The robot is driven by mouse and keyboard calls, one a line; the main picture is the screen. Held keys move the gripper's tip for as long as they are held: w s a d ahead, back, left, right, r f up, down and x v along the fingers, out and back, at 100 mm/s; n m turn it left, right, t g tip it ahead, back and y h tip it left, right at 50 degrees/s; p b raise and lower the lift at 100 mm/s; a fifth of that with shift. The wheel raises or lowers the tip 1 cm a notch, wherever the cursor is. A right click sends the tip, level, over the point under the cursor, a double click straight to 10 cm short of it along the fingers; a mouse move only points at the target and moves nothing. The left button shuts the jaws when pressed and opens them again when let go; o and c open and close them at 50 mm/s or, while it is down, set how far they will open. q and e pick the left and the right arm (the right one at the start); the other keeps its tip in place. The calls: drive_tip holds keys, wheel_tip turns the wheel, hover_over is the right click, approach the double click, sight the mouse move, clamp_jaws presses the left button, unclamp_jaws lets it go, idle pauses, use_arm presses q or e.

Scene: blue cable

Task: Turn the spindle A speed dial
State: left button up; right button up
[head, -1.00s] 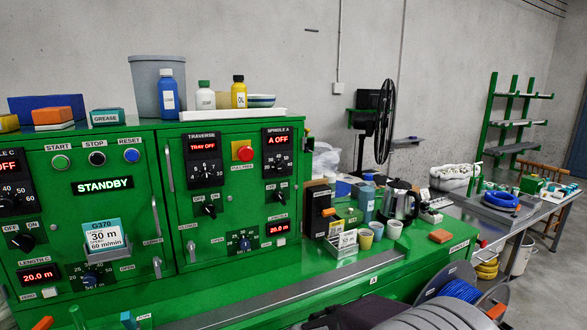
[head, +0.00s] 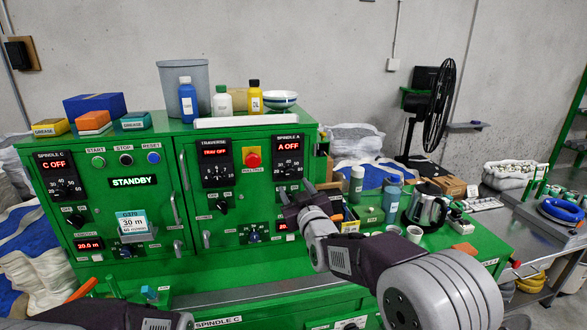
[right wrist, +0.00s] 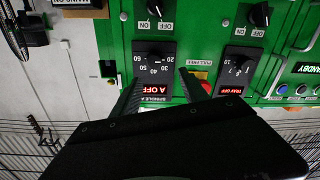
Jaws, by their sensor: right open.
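The spindle A speed dial (head: 289,172) is a black knob with a white number scale, below a red "A OFF" display (head: 289,146) on the green cabinet. My right gripper (head: 298,192) is open and empty, in front of the cabinet just below the dial in the head view. In the right wrist view the spindle A panel (right wrist: 152,72) appears upside down. The open fingers (right wrist: 160,77) stand either side of its display end and hold nothing. The spindle A off/on switch (right wrist: 155,8) shows there too. My left forearm crosses the bottom left of the head view; its gripper is out of sight.
The traverse panel (head: 216,163) and a red stop button (head: 252,160) sit left of the spindle A panel. Bottles and a grey bin (head: 185,83) stand on the cabinet. Cups and a metal kettle (head: 426,207) stand on the green ledge at right.

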sight(290, 173)
drive_tip(key=w+p, duration=0.1)
drive_tip(key=w, duration=0.1)
drive_tip(key=w+p, duration=0.2)
drive_tip(key=w, duration=0.1)
drive_tip(key=shift+w+d+r+p, duration=0.2)
drive_tip(key=shift+w+d+p, duration=0.1)
drive_tip(key=shift+d, duration=0.05)
drive_tip(key=w, duration=0.1)
drive_tip(key=w+a+p, duration=0.1)
drive_tip(key=shift+w+a+f, duration=0.2)
drive_tip(key=shift+w, duration=0.15)
drive_tip(key=shift+w+a+f, duration=0.1)
drive_tip(key=shift+w+a, duration=0.2)
drive_tip(key=shift+d, duration=0.3)
drive_tip(key=shift+c, duration=1.2)
use_arm(q)
drive_tip(key=r, duration=0.3)
drive_tip(key=d+r, duration=0.1)
drive_tip(key=r, duration=0.1)
use_arm(e)
clamp_jaws()
